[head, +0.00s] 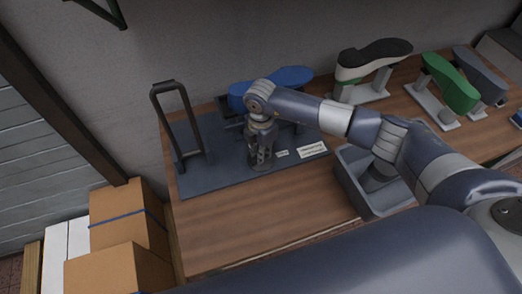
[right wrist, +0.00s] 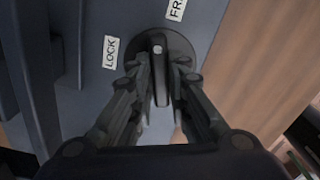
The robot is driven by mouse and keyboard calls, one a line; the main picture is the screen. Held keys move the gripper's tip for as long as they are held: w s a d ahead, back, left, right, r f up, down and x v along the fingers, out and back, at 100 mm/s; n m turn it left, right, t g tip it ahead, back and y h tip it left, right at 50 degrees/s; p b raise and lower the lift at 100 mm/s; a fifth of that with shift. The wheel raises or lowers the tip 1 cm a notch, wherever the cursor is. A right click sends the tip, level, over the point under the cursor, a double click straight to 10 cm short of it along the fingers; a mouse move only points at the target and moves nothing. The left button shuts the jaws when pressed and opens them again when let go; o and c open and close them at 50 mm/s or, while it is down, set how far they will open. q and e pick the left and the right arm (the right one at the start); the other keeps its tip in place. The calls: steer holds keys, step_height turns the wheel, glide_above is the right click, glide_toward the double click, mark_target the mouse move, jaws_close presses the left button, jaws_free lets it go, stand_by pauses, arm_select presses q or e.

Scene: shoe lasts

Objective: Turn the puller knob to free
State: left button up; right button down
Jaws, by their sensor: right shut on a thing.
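The puller stands on a dark base plate (head: 215,180) on the bench, with a tall black handle frame (head: 180,125) at its left. A blue shoe last (head: 285,78) is at its back, partly behind my right arm. My right gripper (head: 260,163) points down at the plate. In the right wrist view, my right gripper (right wrist: 161,72) is shut on the bar of the round dark knob (right wrist: 162,90), one finger on each side. A pale dot marks the bar's upper end. The LOCK label (right wrist: 110,52) is left of the knob; the partly cut-off FREE label (right wrist: 175,9) is above right.
A grey bin (head: 352,186) stands right of the plate, under my right arm. A black-and-white last (head: 370,58), a green last (head: 450,85) and a grey last (head: 478,75) stand on holders behind. Cardboard boxes (head: 125,215) are left of the bench. The bench front is bare.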

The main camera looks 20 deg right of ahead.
steer(key=shift+w+r+m, duration=0.1)
steer(key=shift+m, duration=1.7)
steer(key=c, duration=1.5)
jaws_free()
steer(key=shift+c, duration=0.2)
step_height(320, 180, up, 12)
